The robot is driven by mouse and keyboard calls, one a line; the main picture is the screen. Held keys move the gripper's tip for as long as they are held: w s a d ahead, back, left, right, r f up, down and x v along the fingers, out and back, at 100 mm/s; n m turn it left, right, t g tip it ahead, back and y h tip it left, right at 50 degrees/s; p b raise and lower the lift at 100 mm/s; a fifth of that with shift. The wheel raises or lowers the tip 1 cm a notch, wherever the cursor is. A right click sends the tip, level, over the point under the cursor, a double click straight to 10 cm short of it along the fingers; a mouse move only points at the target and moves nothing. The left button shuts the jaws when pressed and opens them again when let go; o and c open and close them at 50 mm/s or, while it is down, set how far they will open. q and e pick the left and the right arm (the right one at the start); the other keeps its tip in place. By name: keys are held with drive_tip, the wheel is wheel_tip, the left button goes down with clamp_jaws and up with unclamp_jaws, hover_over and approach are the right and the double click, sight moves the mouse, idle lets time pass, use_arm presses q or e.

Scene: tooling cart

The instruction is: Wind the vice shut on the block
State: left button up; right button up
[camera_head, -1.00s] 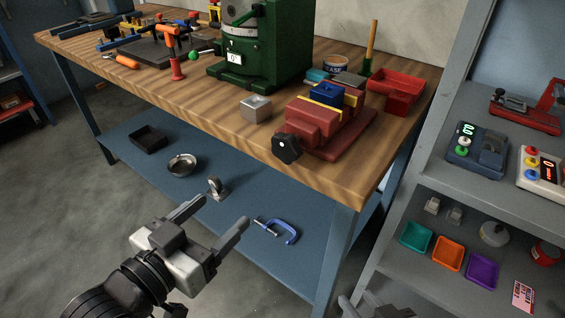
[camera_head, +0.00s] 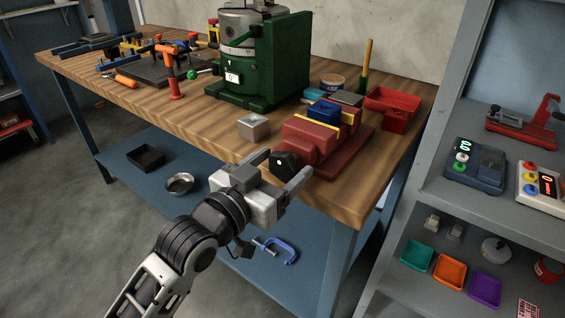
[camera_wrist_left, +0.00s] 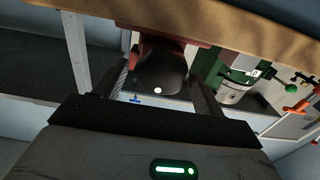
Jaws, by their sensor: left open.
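The red vice (camera_head: 335,160) stands at the bench's front right corner. A blue block (camera_head: 323,112) sits between its yellow-faced jaws; I cannot tell whether both jaws touch it. The vice's black knob (camera_head: 286,163) faces the bench's front edge. My left gripper (camera_head: 281,168) is open at the knob, with one finger on each side. In the left wrist view the knob (camera_wrist_left: 160,75) shows between the two spread fingers, with gaps visible beside it. My right gripper is not in view.
A grey metal block (camera_head: 253,127) lies left of the vice. A green machine (camera_head: 275,65) stands behind it. A red bin (camera_head: 393,105) and a tin (camera_head: 331,83) are behind the vice. A blue clamp (camera_head: 280,250) lies on the lower shelf.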

use_arm(q)
drive_tip(key=shift+w+d, duration=0.35)
drive_tip(key=shift+w, duration=0.1)
drive_tip(key=c, duration=1)
drive_tip(key=shift+o, duration=0.2)
drive_tip(key=shift+r, duration=0.1)
